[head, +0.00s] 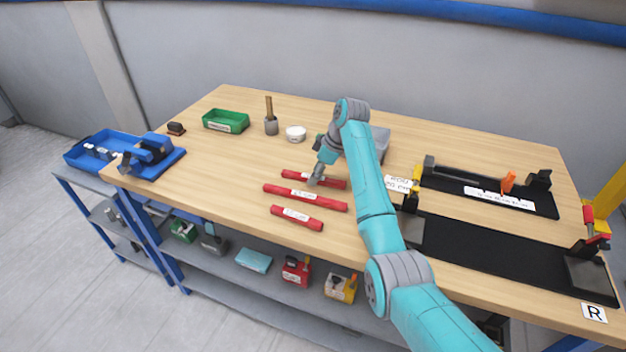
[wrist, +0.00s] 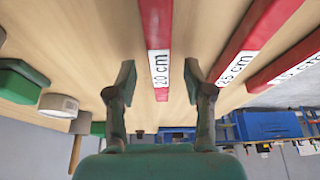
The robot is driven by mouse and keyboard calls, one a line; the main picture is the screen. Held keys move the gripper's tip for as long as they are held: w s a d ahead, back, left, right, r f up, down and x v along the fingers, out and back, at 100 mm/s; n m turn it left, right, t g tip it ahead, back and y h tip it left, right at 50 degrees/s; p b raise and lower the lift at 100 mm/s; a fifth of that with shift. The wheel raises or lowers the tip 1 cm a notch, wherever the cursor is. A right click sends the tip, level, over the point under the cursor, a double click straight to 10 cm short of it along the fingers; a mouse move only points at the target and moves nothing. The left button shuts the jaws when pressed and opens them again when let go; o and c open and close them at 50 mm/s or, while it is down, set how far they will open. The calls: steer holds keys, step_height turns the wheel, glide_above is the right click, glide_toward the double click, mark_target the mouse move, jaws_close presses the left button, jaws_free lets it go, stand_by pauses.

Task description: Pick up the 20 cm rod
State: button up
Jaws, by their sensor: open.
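The 20 cm rod (head: 296,175) is red with a white label and lies on the wooden table, farthest back of three red rods. My gripper (head: 316,181) is over it and hides part of it in the head view. In the wrist view the 20 cm rod (wrist: 155,30) runs between the two open fingers of my gripper (wrist: 159,82), with bare table showing on both sides. The fingers hold nothing. How high the fingertips are above the rod is hard to tell.
The 25 cm rod (head: 300,196) lies close in front, then a shorter red rod (head: 297,218). A green bin (head: 226,121), a white round container (head: 296,133) and a grey holder (head: 271,126) stand behind. Black fixtures (head: 500,255) fill the right side.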

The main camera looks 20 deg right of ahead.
steer(key=shift+w+a+f, duration=0.1)
steer(key=shift+a+f, duration=0.05)
steer(key=shift+f, duration=0.4)
jaws_close()
steer(key=shift+r, duration=0.1)
